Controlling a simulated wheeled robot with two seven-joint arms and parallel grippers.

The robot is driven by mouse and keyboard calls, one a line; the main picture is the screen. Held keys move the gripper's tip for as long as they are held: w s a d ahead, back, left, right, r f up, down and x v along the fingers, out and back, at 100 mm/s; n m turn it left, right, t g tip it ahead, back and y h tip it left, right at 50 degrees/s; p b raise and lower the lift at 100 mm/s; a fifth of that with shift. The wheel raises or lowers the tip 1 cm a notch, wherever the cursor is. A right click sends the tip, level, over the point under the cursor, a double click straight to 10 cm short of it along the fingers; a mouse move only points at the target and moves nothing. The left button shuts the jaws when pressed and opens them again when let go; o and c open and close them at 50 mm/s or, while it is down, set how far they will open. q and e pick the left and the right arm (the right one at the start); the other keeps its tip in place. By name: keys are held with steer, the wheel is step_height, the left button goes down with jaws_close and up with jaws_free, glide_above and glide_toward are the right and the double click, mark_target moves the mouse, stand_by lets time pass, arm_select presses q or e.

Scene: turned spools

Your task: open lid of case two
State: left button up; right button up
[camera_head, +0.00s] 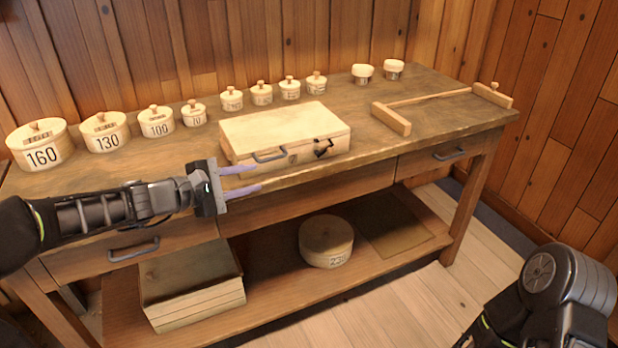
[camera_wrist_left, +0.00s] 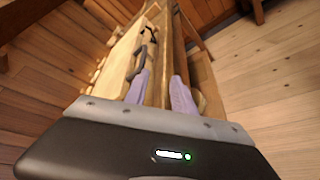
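A pale wooden case (camera_head: 283,134) lies shut on the workbench, with a grey handle (camera_head: 268,156) and a dark latch (camera_head: 323,148) on its front. In the left wrist view the case (camera_wrist_left: 120,57) shows with its handle (camera_wrist_left: 138,62). My left gripper (camera_head: 240,181) is in front of the case, at its left front edge, with its two purple fingers apart and nothing between them. The fingers also show apart in the left wrist view (camera_wrist_left: 160,92). My right arm shows at the lower right, but its gripper is out of view.
Several lidded round boxes, such as the one marked 160 (camera_head: 41,146), stand along the back of the workbench (camera_head: 400,160). A wooden stand with a rod (camera_head: 430,98) is at right. On the lower shelf are a box (camera_head: 195,305) and a round box (camera_head: 326,242).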

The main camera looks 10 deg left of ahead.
mark_target(270, 160)
arm_select(q)
steer(key=r, duration=0.3)
steer(key=shift+w+r+t, duration=0.15)
steer(key=shift+w+t, duration=0.15)
steer(key=shift+t, duration=0.1)
steer(key=x, duration=0.7)
steer(key=shift+w+d, duration=0.25)
steer(key=shift+w, duration=0.05)
steer(key=shift+c, duration=0.5)
jaws_close()
steer(key=shift+s+f, duration=0.1)
steer(key=shift+f, duration=0.15)
